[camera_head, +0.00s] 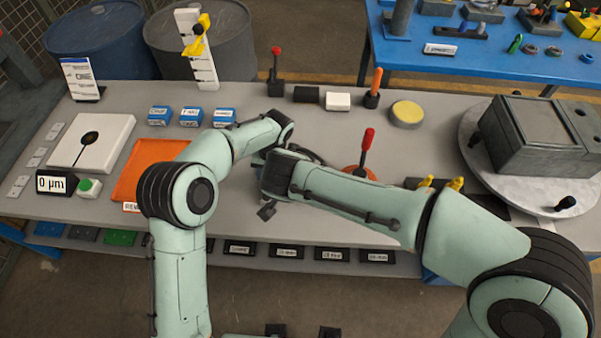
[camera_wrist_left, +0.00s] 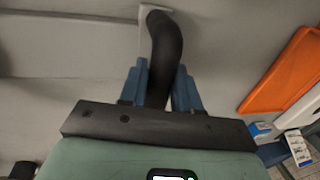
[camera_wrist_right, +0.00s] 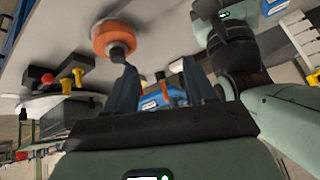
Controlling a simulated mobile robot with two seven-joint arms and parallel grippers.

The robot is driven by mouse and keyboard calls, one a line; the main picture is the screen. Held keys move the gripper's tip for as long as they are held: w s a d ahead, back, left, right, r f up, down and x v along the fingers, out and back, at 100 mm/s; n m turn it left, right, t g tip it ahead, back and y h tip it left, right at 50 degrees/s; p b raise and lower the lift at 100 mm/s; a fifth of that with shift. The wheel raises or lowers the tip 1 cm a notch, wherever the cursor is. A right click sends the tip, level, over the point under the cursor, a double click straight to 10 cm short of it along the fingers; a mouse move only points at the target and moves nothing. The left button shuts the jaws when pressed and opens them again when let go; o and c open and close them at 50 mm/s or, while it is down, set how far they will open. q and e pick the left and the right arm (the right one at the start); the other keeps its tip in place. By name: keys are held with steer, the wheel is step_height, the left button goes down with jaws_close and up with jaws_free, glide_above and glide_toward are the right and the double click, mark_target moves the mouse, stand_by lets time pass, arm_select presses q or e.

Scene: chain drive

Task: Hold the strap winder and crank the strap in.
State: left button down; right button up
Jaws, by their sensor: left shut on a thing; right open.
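The strap winder shows for certain only as a black curved handle (camera_wrist_left: 164,45) in the left wrist view. It rises from a pale base on the grey table. My left gripper (camera_wrist_left: 160,82) is shut around this handle, one blue finger on each side. In the head view, my arms hide most of the grip. My right gripper (camera_wrist_right: 158,72) is open, with nothing between its fingertips that I can see held. An orange round part with a dark hub (camera_wrist_right: 113,38) stands beyond its left finger. I cannot tell which part is the crank or where the strap runs.
An orange mat (camera_head: 140,165) lies left. Blue labelled blocks (camera_head: 190,117) and a yellow-topped round tin (camera_head: 407,113) stand behind. A grey box (camera_head: 540,135) sits far right.

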steer(key=m, duration=0.4)
steer(key=s+m, duration=0.1)
steer(key=m, duration=0.1)
steer(key=shift+a, duration=0.35)
steer(key=shift+w, duration=0.1)
steer(key=c, duration=0.7)
steer(key=shift+w+d+n, duration=0.1)
steer(key=shift+w+n, duration=0.1)
steer(key=shift+n, duration=0.1)
jaws_close()
steer(key=n+h, duration=0.2)
steer(key=n, duration=1.1)
glide_above(364, 156)
steer(key=a, duration=0.3)
step_height(364, 156, down, 8)
